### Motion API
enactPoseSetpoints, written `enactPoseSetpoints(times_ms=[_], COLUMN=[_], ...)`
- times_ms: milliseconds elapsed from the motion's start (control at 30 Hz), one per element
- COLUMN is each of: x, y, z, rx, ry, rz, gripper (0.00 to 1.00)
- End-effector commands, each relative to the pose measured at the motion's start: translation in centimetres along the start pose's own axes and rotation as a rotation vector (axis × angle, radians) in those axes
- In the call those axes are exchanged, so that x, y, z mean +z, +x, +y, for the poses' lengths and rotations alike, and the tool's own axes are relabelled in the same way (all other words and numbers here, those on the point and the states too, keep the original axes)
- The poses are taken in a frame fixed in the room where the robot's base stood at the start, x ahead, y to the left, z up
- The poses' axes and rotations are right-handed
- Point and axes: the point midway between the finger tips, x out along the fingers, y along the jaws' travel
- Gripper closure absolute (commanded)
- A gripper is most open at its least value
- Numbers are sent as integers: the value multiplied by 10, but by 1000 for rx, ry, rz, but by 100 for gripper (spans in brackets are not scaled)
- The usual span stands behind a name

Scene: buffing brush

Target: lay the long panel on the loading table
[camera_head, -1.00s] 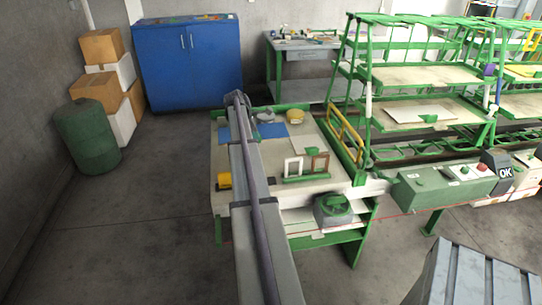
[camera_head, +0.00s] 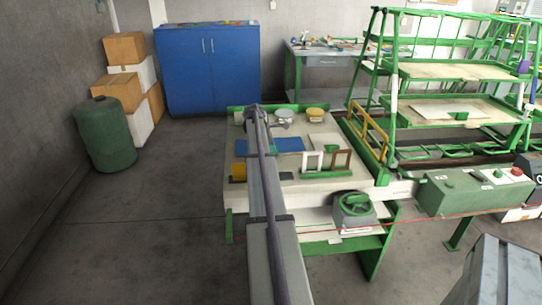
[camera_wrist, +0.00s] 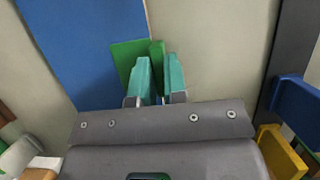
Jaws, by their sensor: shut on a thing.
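My gripper's teal fingers (camera_wrist: 160,80) are shut on an upright green handle (camera_wrist: 157,56) in the wrist view. A flat green square plate (camera_wrist: 126,58) sits beside it. A pale surface lies right of and behind them; I cannot tell whether it is a held panel or the table. A blue rectangle (camera_wrist: 85,40) lies at the left. It also shows in the head view (camera_head: 287,145), over the pale table (camera_head: 300,192). A small white panel with a green handle (camera_head: 325,141) lies on the right of this table.
Two small upright frames (camera_head: 326,161), a yellow-topped brush (camera_head: 315,115) and a yellow block (camera_head: 239,170) stand on the table. A yellow rail (camera_head: 368,133) borders its right side. A green rack (camera_head: 450,72) stands beyond, holding another white panel (camera_head: 446,112).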

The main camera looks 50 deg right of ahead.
Motion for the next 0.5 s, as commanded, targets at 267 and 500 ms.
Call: enactPoseSetpoints(times_ms=[267,500], x=[-1,0], y=[2,0], z=[0,0], rx=[0,0], ry=[0,0], rz=[0,0], gripper=[87,64])
